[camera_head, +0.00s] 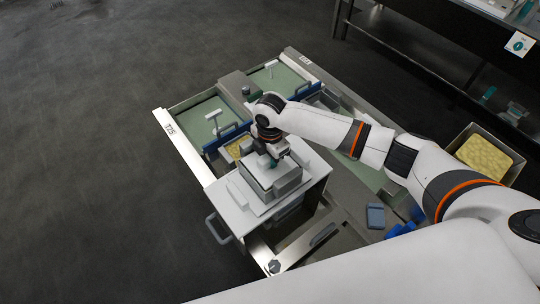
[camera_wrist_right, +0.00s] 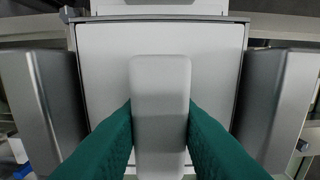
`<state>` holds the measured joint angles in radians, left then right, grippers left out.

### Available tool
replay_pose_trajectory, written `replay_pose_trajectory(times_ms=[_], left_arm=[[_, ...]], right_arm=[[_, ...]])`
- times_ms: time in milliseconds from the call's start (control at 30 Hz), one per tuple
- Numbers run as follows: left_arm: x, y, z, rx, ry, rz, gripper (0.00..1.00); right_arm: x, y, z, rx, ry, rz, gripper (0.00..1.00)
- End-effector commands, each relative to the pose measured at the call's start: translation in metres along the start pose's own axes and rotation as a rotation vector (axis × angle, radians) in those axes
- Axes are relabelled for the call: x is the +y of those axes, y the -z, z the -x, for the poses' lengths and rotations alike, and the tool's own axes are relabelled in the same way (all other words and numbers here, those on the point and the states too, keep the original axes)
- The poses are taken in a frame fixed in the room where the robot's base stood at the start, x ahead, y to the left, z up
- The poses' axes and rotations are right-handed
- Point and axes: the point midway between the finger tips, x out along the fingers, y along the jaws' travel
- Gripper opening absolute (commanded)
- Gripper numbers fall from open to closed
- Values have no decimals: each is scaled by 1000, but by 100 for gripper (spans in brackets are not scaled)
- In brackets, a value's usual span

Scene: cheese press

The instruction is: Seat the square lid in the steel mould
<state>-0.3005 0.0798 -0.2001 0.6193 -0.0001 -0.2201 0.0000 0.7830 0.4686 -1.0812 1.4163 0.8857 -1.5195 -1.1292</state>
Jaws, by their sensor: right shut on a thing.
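The steel mould (camera_head: 262,184) stands on a white board in the middle of the head view. My right gripper (camera_head: 272,162) points down over it. In the right wrist view my right gripper (camera_wrist_right: 160,120) has its teal fingers shut on the pale upright handle of the square lid (camera_wrist_right: 105,75). The lid lies face-on below the fingers, with the mould's grey side walls (camera_wrist_right: 55,100) close on its left and right. I cannot tell how deep the lid sits or whether it touches the walls. In the head view the arm and fingers hide most of the lid. My left gripper is not in view.
The white board (camera_head: 228,205) lies on a steel-framed bench with green-topped bays (camera_head: 205,117). A blue-grey block (camera_head: 375,216) lies to the right. A steel bin with yellow contents (camera_head: 485,157) stands further right. Dark floor is clear on the left.

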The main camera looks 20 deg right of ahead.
Motion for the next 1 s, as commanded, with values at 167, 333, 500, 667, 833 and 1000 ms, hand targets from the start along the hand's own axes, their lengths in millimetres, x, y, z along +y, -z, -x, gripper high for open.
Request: replay_pose_trajectory(times_ms=[167, 333, 500, 667, 833, 1000], left_arm=[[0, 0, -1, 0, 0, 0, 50], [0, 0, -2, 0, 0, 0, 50], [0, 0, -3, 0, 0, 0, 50], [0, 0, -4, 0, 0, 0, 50], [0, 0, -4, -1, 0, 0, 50], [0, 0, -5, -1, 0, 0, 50]], right_arm=[[0, 0, -2, 0, 0, 0, 2], [0, 0, -5, 0, 0, 1, 2], [0, 0, -7, 0, 0, 1, 2], [0, 0, -10, 0, 1, 1, 2], [0, 0, -12, -1, 1, 1, 2], [0, 0, -15, -1, 1, 0, 2]])
